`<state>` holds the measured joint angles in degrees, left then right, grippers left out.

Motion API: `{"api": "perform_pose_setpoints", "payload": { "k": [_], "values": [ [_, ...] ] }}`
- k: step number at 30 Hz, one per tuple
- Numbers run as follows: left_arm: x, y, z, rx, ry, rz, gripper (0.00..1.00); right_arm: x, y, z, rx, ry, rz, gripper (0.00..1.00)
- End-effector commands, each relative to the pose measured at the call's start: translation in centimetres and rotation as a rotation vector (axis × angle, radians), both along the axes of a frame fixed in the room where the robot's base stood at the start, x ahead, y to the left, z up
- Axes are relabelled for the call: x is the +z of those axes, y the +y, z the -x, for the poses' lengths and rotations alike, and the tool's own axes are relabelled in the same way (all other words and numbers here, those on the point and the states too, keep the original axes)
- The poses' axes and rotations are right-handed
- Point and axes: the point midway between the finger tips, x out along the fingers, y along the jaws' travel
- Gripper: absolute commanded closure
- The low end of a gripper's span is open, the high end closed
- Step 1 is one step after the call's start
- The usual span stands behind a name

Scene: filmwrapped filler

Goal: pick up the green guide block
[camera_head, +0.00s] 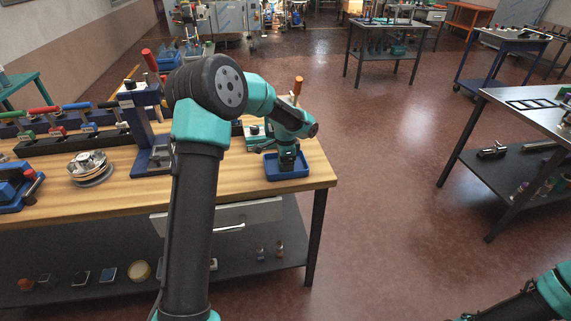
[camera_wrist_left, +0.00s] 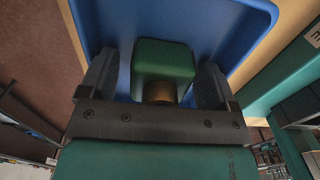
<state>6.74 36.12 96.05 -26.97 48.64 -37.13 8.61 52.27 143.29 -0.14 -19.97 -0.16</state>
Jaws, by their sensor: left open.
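The green guide block (camera_wrist_left: 165,62) shows in the left wrist view, over the blue tray (camera_wrist_left: 205,20), with a short brass-coloured round part (camera_wrist_left: 160,92) at its near end. My left gripper (camera_wrist_left: 155,75) is open, with one finger on each side of the block. A gap shows on the left side; whether the right finger touches it I cannot tell. In the head view my left gripper (camera_head: 287,160) points down into the blue tray (camera_head: 288,176) at the table's right end, and the block is hidden there. My right gripper is out of view.
The wooden workbench (camera_head: 235,180) holds a blue press (camera_head: 150,130), a round metal fixture (camera_head: 90,167) and several coloured-handled clamps to the left. A teal-and-white device (camera_head: 257,137) stands behind the tray. Open floor lies right of the bench, then a metal table (camera_head: 520,115).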

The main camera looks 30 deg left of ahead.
Motion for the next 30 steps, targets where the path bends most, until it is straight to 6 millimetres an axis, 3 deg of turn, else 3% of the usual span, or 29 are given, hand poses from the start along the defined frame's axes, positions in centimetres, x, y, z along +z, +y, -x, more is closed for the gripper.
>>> {"api": "perform_pose_setpoints", "payload": {
  "k": [6, 25, 30],
  "values": [
    [0.03, 0.00, 0.00, 0.000, 0.000, 0.000, 0.17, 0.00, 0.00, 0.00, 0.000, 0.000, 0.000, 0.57],
    [0.04, 0.01, 0.01, 0.000, 0.000, 0.000, 0.77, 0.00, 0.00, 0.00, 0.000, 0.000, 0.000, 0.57],
    [0.07, 0.01, -0.01, 0.000, -0.001, -0.001, 0.78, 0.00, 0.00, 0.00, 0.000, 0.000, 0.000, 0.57]
  ]
}}
